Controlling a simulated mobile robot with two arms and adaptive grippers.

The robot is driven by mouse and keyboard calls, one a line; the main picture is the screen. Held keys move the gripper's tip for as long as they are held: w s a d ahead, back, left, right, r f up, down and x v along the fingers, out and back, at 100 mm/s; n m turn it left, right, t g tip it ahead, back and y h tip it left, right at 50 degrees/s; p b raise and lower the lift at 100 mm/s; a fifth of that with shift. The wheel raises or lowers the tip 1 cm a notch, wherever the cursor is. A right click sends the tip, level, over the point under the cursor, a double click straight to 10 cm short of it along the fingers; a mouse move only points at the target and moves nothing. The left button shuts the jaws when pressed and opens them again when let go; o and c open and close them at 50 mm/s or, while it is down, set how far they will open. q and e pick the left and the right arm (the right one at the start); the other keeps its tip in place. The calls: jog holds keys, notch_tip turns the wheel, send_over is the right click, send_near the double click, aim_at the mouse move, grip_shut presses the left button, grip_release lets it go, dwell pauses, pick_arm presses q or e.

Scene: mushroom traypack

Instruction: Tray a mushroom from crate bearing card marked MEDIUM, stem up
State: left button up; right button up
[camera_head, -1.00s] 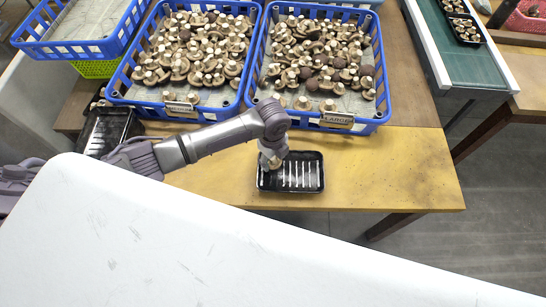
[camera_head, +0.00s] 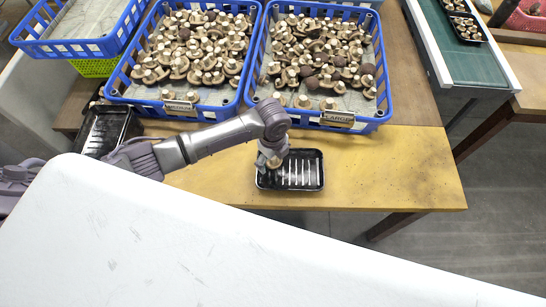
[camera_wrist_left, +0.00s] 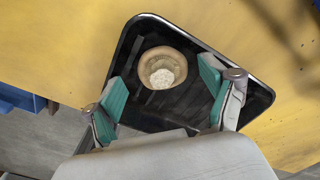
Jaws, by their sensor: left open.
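A black tray (camera_head: 318,172) lies on the wooden table in the head view; its rim (camera_wrist_left: 262,82) also shows in the left wrist view. A single brown mushroom (camera_wrist_left: 163,68) sits in the tray, its pale stem facing up toward the wrist camera. My left gripper (camera_head: 270,162) is over the left part of the tray. In the wrist view its teal-padded fingers (camera_wrist_left: 164,90) are spread apart, with the mushroom just beyond them, not gripped. The crate with the card reading MEDIUM (camera_head: 180,107) is the left blue crate (camera_head: 216,112), full of mushrooms. My right gripper is not in view.
A second full blue crate (camera_head: 368,128) with a LARGE card (camera_head: 338,118) stands to the right. Another black tray (camera_head: 103,130) is at the left. A green conveyor (camera_head: 468,62) carries a filled tray (camera_head: 466,27) at the upper right. Bare table lies right of the working tray.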

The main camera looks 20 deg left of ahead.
pick_arm(q)
notch_tip(320, 180, up, 12)
dwell(0.6)
jog(key=shift+s, duration=0.1)
